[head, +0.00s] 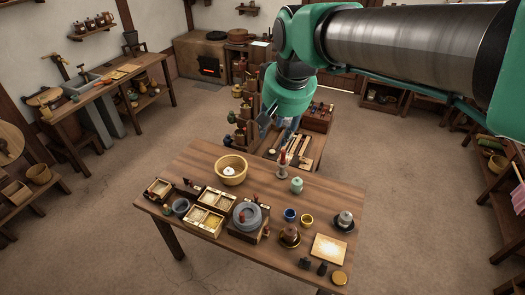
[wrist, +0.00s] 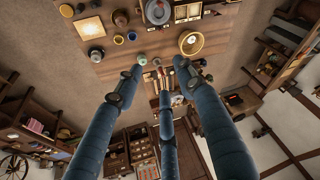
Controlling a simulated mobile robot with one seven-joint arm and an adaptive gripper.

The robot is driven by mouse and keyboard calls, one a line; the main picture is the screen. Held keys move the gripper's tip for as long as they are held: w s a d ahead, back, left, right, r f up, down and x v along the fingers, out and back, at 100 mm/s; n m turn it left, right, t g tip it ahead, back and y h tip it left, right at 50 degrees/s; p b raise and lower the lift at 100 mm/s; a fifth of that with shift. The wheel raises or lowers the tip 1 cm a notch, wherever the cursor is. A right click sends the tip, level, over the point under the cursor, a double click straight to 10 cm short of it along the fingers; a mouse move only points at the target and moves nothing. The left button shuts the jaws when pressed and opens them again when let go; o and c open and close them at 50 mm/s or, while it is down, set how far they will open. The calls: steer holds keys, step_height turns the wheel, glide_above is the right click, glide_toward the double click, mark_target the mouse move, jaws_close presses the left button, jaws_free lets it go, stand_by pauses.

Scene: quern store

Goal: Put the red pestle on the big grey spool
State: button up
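My gripper (head: 280,132) hangs above the far edge of the wooden table. In the wrist view its blue fingers (wrist: 155,75) are spread apart, with nothing held between them. A slim upright thing with a red top (head: 283,157) stands on the table near the far edge, beyond and below the fingertips; it may be the red pestle. A large grey round piece (head: 247,212) sits on a dark wooden box at the table's front middle, with a small red part on it. I cannot tell for sure that it is the big grey spool. A smaller grey piece (head: 345,217) stands on a dark dish at the right.
A yellow bowl (head: 231,171) and a pale green jar (head: 296,185) flank the red-topped thing. Divided boxes (head: 205,220), a blue cup (head: 290,215), a yellow cup (head: 307,220) and a pale board (head: 329,249) crowd the table (head: 190,165). A rack (head: 243,110) stands behind.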

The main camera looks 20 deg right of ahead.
steer(key=s+a+f+n, duration=0.1)
steer(key=s+f, duration=0.1)
steer(key=s, duration=0.6)
steer(key=s+a+f+n+t, duration=0.1)
steer(key=s+a+f, duration=0.1)
steer(key=s, duration=0.7)
steer(key=shift+a+f, duration=0.2)
steer(key=shift+f, duration=0.45)
steer(key=shift+w, duration=0.1)
step_height(320, 180, down, 12)
steer(key=b, duration=1.2)
steer(key=shift+f, duration=0.15)
